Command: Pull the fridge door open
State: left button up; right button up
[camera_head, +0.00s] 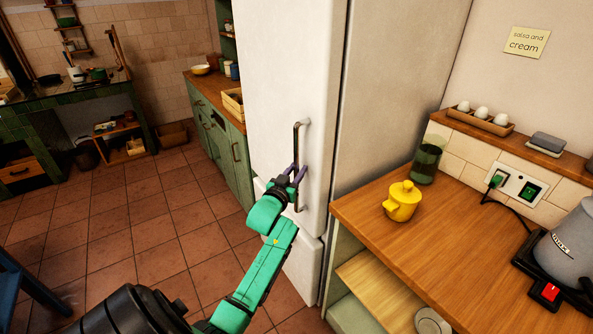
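The white fridge (270,70) stands in the middle of the view, and its door looks shut. A slim upright metal handle (297,139) is on the right side of the door. A lower white panel of the fridge is partly hidden behind my arm. My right gripper is not in view.
A wooden counter (450,240) stands right of the fridge, with a yellow pot (402,201), a green glass jar (426,163) and a grey kettle (570,245). A green cabinet (215,140) adjoins the fridge's left. Tiled floor (150,225) is clear in front. A blue piece of furniture (25,285) is at lower left.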

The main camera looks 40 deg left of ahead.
pick_arm(q)
grip_shut()
dwell(1.4)
